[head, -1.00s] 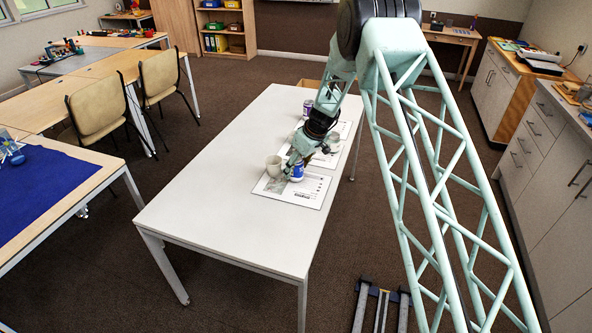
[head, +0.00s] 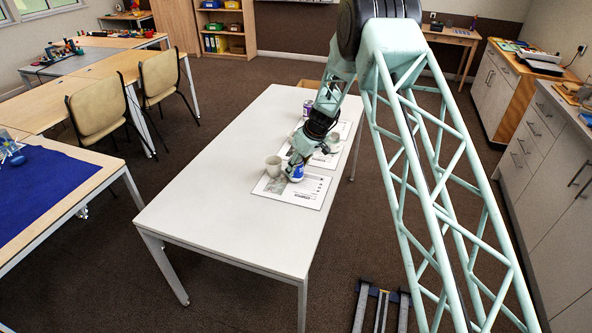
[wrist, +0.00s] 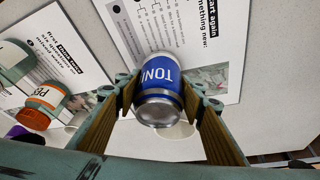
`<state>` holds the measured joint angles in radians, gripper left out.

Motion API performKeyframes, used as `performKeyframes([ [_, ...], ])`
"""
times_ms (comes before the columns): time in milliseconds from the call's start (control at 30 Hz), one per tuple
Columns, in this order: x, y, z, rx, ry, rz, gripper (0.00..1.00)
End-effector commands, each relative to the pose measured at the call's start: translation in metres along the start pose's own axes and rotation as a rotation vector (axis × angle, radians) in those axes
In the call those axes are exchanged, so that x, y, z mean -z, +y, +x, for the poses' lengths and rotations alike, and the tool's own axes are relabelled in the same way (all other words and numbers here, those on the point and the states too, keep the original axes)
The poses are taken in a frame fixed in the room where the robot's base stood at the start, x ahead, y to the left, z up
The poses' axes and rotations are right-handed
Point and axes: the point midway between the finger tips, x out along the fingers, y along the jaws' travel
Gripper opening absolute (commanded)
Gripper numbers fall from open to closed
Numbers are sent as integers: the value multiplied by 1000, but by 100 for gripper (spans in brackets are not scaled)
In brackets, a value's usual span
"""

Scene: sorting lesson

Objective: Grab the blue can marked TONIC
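The blue can (wrist: 160,82) shows the letters "TONI" upside down in the wrist view. In the head view it (head: 295,173) is on a printed white sheet (head: 312,192), partly covered by my gripper (head: 292,162). In the wrist view the two fingers of my gripper (wrist: 161,88) stand on either side of the can, at or very near its sides. I cannot tell whether they press on it. The can's silver end faces the wrist camera.
A pale cup (head: 273,165) stands just left of the can. A purple container (head: 308,106) stands farther along the white table (head: 215,195). The table's near half is clear.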

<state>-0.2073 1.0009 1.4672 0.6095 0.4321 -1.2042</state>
Motion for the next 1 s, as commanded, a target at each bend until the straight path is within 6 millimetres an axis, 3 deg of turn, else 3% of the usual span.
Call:
performKeyframes([
  [467,7,0,-15,-1,1,0,32],
  [667,16,0,-38,-1,2,-1,32],
  [1000,40,0,-95,-1,2,-1,32],
])
